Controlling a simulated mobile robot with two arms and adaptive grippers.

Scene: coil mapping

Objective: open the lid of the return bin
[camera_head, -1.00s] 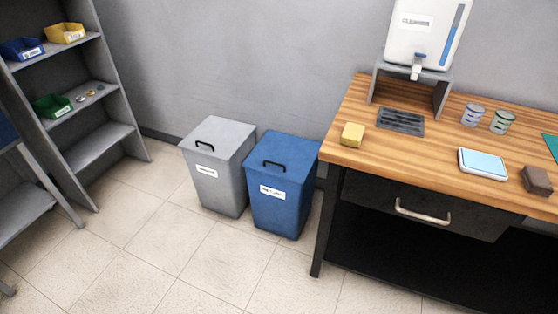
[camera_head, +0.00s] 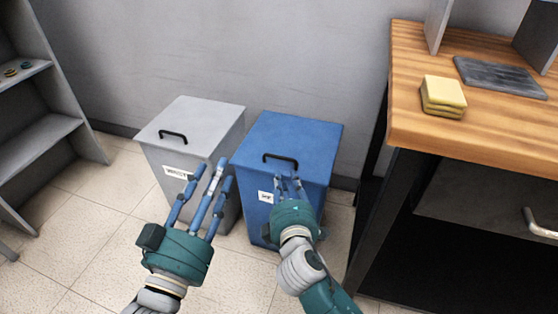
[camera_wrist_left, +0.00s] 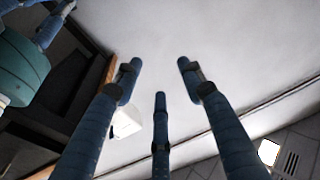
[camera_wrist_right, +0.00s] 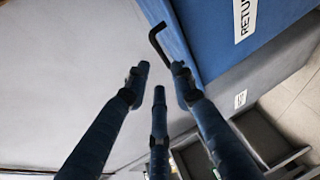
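The return bin (camera_head: 303,145) is blue, with its lid closed and a black handle (camera_head: 281,160) on top. Its label is partly covered by my right gripper in the head view; "RETU" reads in the right wrist view (camera_wrist_right: 243,18). My right gripper (camera_head: 288,181) is open and empty just in front of the lid's front edge. In the right wrist view the handle (camera_wrist_right: 157,40) shows beyond the fingertips, apart from them. My left gripper (camera_head: 213,170) is open and empty, raised in front of the grey bin.
A grey bin (camera_head: 195,122) with a closed lid stands left of the blue one. A grey shelf (camera_head: 55,125) is at the left. Floor (camera_head: 70,225) is free at the left front.

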